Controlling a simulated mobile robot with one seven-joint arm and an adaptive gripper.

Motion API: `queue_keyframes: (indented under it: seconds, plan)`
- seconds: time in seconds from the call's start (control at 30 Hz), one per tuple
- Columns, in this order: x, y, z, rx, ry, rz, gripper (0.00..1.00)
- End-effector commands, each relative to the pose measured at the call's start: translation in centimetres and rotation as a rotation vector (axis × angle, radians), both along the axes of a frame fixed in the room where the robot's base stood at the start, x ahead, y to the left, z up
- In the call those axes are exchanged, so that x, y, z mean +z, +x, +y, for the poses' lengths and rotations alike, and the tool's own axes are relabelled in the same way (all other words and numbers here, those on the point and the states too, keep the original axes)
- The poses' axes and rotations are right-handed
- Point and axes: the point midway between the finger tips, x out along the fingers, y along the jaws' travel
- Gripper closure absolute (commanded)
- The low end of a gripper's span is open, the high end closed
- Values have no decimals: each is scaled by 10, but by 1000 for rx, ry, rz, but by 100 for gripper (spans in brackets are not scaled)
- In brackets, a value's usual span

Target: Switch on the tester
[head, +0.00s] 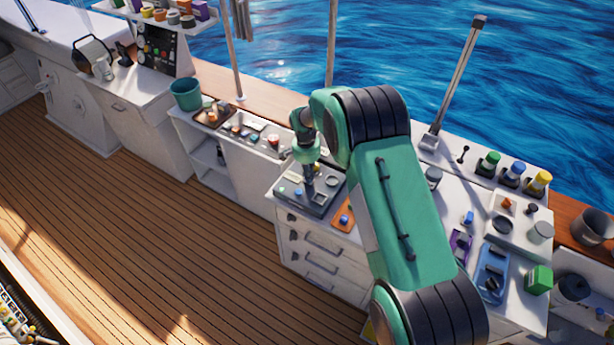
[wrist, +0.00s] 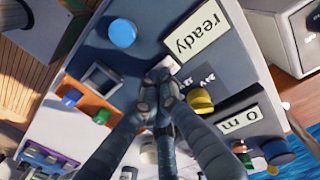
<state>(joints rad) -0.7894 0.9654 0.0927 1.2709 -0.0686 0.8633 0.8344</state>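The tester is a dark grey flat panel (head: 322,207) on the white counter in the head view, under my gripper (head: 309,182). In the wrist view the tester's grey face (wrist: 145,55) fills the middle. It has a "ready" display (wrist: 197,33), a second display reading "0 m" (wrist: 240,118), a blue round button (wrist: 122,33) and a yellow knob (wrist: 200,101). My gripper (wrist: 158,78) has its fingertips together, at a small light-coloured part (wrist: 168,64) beside the "ready" display. The fingers partly hide this part, and I cannot tell whether they touch it.
An orange tray (head: 345,218) lies right of the tester; blue and purple items stand farther right on the counter. The wooden deck (head: 150,230) in front is clear.

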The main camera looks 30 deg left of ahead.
Motion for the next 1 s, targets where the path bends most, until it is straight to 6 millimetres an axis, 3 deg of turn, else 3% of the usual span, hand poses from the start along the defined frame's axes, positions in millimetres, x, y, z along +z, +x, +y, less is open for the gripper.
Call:
queue_keyframes:
  seconds: [0.03,0.47,0.67,1.0]
  plan:
    - [-13,-5,-10,-1,-17,14,100]
    - [-10,-6,-10,-1,-18,15,100]
    - [11,-4,-6,-1,-12,10,100]
    - [72,-2,4,0,-1,-1,100]
